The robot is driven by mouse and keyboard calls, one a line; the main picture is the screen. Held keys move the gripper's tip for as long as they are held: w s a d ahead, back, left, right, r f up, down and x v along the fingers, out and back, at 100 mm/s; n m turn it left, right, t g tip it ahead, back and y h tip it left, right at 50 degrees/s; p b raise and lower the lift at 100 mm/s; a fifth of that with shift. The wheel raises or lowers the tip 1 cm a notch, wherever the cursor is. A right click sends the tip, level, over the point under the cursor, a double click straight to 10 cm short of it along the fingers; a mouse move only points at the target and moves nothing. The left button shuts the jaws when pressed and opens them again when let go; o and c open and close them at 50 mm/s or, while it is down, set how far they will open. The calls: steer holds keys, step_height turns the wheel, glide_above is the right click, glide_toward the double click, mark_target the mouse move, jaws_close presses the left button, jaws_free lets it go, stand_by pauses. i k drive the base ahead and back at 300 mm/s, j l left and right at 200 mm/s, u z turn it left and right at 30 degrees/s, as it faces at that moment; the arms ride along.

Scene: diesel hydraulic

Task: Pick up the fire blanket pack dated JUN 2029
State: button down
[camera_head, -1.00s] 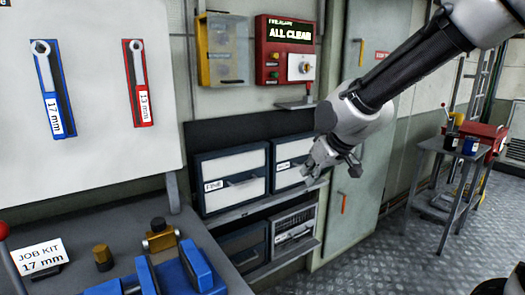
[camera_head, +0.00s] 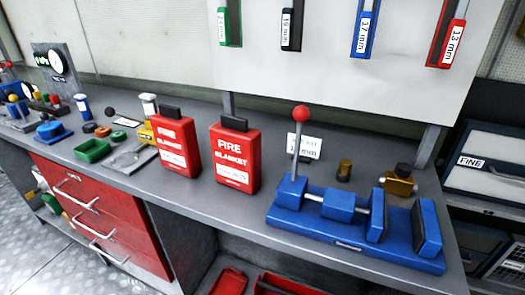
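Two red fire blanket packs stand upright side by side on the grey workbench. The left pack (camera_head: 176,143) and the right pack (camera_head: 235,157) each have a dark tab on top, white "FIRE BLANKET" lettering and a white label low on the front. The writing on both labels is too small to read, so I cannot tell which is dated JUN 2029. The packs stand apart with a narrow gap between them. My gripper is not in this view.
A blue vise (camera_head: 340,217) with a red-knobbed lever stands right of the packs. A green tray (camera_head: 92,150) and several small parts lie to the left. Red drawers (camera_head: 95,215) are below the bench. A tool board (camera_head: 330,80) rises behind.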

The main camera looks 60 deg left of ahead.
mark_target(236, 147)
steer(key=k+j+u, duration=0.45)
steer(key=u, duration=1.7)
